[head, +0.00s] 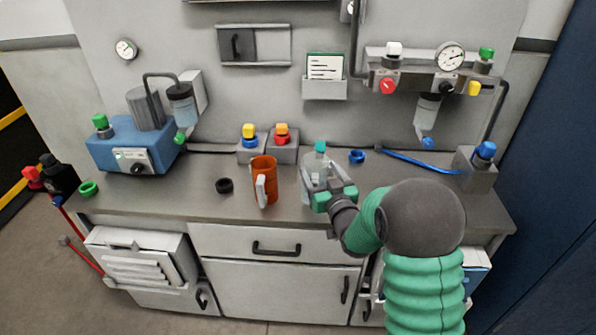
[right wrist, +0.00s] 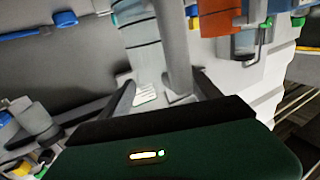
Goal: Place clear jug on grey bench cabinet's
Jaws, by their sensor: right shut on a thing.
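In the right wrist view the jug (right wrist: 140,45) and a grey handle-like bar stand between my fingers (right wrist: 165,95). I cannot tell whether its base touches the bench. The grey bench cabinet (head: 285,288) has a drawer and doors below the top. My left gripper is out of view.
A blue ring (head: 357,156) lies behind right. A blue machine (head: 130,150) stands at left. Bare bench top (head: 160,200) shows at the left front.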

